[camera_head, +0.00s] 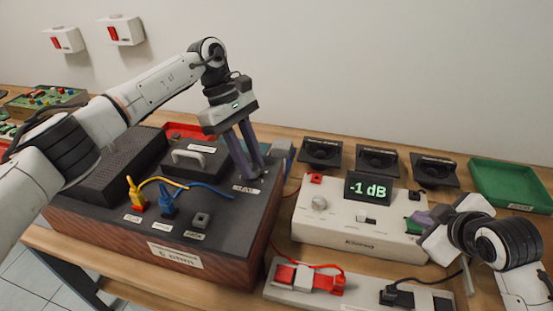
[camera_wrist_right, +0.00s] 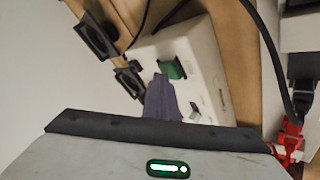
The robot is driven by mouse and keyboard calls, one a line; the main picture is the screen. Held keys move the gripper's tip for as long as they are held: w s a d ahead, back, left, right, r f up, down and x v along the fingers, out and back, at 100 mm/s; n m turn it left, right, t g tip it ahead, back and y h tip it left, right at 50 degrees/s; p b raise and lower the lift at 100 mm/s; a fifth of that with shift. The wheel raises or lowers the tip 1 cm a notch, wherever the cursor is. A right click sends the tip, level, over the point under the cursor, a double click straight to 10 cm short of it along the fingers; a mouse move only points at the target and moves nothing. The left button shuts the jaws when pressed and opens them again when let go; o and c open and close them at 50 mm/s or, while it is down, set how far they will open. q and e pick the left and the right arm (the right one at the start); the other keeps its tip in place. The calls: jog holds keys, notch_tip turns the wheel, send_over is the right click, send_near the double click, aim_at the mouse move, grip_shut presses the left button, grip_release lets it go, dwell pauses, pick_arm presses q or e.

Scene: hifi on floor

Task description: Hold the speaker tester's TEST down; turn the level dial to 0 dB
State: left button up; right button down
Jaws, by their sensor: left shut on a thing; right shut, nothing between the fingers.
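The white speaker tester (camera_head: 345,228) stands on the bench, its display (camera_head: 368,189) reading -1 dB in green. My right gripper (camera_head: 419,217) is shut and empty, its purple fingers at the tester's right end. In the right wrist view, the fingertips (camera_wrist_right: 160,82) are close beside the green button (camera_wrist_right: 172,68); I cannot tell whether they press it. My left gripper (camera_head: 256,172) points down, shut at the back right of the dark speaker box (camera_head: 215,225), by a small label. The level dial there is mostly hidden by the fingers.
Yellow (camera_head: 136,197) and blue (camera_head: 168,206) plugs with cables stand in the box's top.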

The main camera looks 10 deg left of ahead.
aim_at(251, 165)
pick_arm(q)
jog(key=m, duration=0.2)
jog(key=m+g+y, duration=0.1)
jog(key=m, duration=0.2)
jog(key=shift+w+d+g, duration=0.1)
jog(key=shift+w+g, duration=0.05)
jog(key=shift+g, duration=0.15)
dwell(0.4)
jog(key=o, duration=1)
jog(key=shift+o, duration=0.2)
notch_tip(251, 165, up, 10)
